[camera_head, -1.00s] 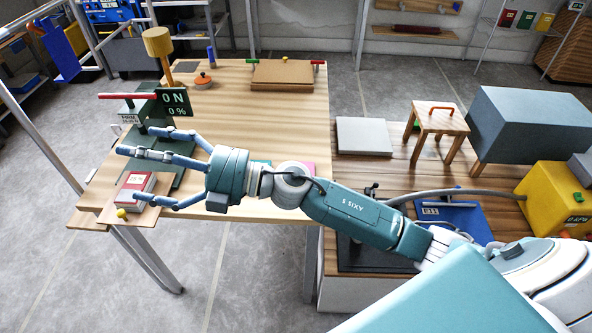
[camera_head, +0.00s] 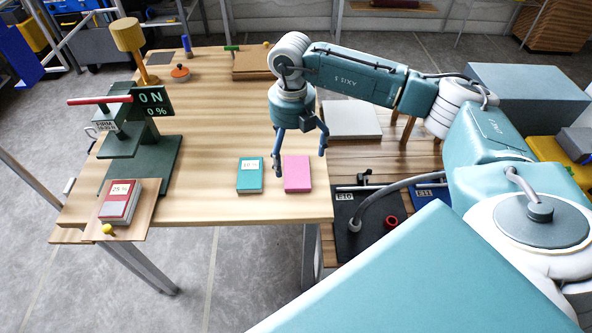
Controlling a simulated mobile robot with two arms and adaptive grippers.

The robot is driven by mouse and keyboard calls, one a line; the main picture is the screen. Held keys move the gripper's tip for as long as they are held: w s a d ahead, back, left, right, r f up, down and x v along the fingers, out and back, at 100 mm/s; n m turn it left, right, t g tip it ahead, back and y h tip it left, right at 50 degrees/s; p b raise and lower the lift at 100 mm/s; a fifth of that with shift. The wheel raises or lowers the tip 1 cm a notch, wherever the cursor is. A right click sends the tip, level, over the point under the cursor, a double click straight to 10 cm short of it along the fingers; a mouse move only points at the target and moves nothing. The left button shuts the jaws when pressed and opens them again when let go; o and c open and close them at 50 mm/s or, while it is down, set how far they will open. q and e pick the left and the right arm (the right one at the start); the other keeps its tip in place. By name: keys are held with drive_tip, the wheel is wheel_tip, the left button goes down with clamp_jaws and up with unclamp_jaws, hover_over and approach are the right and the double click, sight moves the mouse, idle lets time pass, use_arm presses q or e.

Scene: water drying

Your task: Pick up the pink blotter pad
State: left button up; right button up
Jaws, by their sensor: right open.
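The pink blotter pad (camera_head: 297,174) lies flat near the front right corner of the wooden table (camera_head: 215,205). A teal pad (camera_head: 250,175) with a label lies just to its left, with a small gap between them. My right gripper (camera_head: 299,163) points down above the pink pad with its fingers spread. The fingers are open and empty, and they seem to stand to either side of the pad. I cannot tell how high above the pad the fingertips are. My left gripper is not in view.
A red pad (camera_head: 118,202) marked 25 % lies on a wooden board at the front left. A green press (camera_head: 140,160) with a red lever and display stands behind it. A lower bench with a grey slab (camera_head: 351,120) adjoins on the right. The table's middle is clear.

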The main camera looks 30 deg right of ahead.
sight(292, 171)
drive_tip(key=shift+f, duration=0.95)
drive_tip(key=f, duration=0.1)
drive_tip(key=f+p, duration=0.1)
drive_tip(key=f, duration=0.1)
drive_tip(key=f+p, duration=0.1)
drive_tip(key=f, duration=0.1)
drive_tip(key=shift+w, duration=0.4)
drive_tip(key=shift+f, duration=0.2)
drive_tip(key=c, duration=1.2)
